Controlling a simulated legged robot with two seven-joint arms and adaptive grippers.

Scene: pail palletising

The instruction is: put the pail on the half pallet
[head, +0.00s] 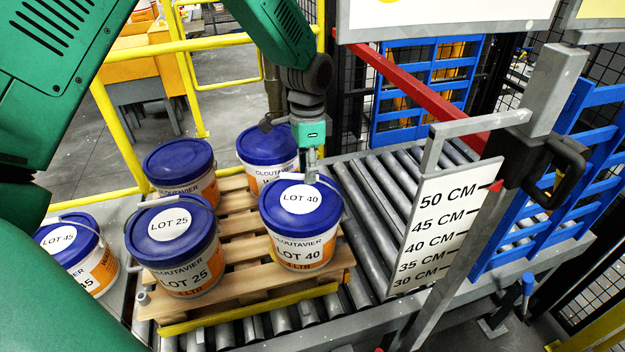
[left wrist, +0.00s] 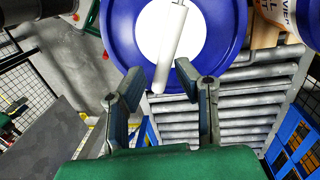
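The LOT 40 pail (head: 300,240), white and orange with a blue lid, appears to stand upright on the near right corner of the wooden half pallet (head: 240,285). My left gripper (head: 312,178) points down just above its lid. In the left wrist view, the blue lid (left wrist: 118,25) with its round white label fills the top. A white handle grip (left wrist: 172,45) lies between the fingers of my left gripper (left wrist: 158,68), which are apart with gaps beside the grip. My right gripper is not in view.
The LOT 25 pail (head: 175,250) and two pails behind (head: 180,165), (head: 265,155) share the pallet. The LOT 45 pail (head: 80,255) stands off it at left. A height gauge (head: 443,225) is at right. Rollers (head: 375,215) beside the pallet are clear.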

